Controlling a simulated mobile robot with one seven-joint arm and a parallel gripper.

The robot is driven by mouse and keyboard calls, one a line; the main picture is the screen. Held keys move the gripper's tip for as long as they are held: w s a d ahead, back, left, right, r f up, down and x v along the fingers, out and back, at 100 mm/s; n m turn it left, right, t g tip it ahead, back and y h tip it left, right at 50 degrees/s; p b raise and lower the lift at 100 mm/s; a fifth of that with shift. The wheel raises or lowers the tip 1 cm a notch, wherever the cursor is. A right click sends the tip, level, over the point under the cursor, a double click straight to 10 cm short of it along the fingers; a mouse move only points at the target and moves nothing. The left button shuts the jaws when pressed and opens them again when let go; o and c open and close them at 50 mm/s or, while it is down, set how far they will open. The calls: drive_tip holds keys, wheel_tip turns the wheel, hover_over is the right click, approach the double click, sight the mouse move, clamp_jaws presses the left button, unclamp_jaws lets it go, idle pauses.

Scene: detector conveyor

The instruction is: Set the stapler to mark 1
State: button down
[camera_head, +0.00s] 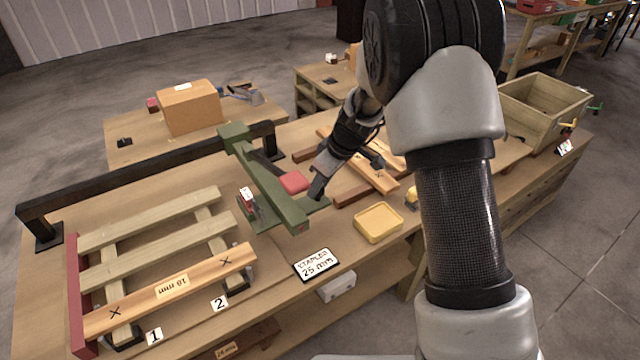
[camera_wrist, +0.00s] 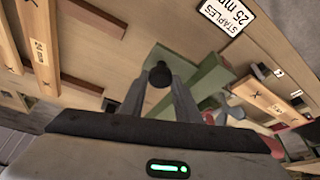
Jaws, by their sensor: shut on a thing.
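The green stapler (camera_head: 268,178) is a long arm reaching from a black rail (camera_head: 150,172) towards the front of the bench. It stands right of the slatted wooden frame. Mark 1 (camera_head: 155,336) and mark 2 (camera_head: 219,303) are white number cards along the frame's front edge, 2 being nearer the stapler. My gripper (camera_head: 318,188) is low beside the stapler's right side. In the wrist view its fingers (camera_wrist: 160,82) are closed on a dark round knob (camera_wrist: 159,75), with the green stapler just right of it. The knob is hidden in the head view.
The frame's front board (camera_head: 170,287) bears two X marks and an 18 mm label. A staples 25 mm sign (camera_head: 316,264) and a yellow tray (camera_head: 379,222) lie right of the stapler. Loose boards (camera_head: 365,170) lie behind the gripper. A cardboard box (camera_head: 188,108) stands farther back.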

drive_tip(key=s+a, duration=0.8)
drive_tip(key=a, duration=0.4)
drive_tip(key=s+a, duration=0.9)
drive_tip(key=a, duration=0.4)
drive_tip(key=s+a+p, duration=0.1)
drive_tip(key=s+a, duration=0.7)
drive_tip(key=a, duration=0.4)
drive_tip(key=shift+s+a, duration=0.15)
drive_tip(key=shift+a, duration=0.05)
drive_tip(key=c, duration=1.4)
unclamp_jaws()
drive_tip(key=shift+o, duration=0.2)
drive_tip(key=v, duration=1.7)
drive_tip(key=shift+r, duration=0.25)
drive_tip(key=shift+d, duration=0.1)
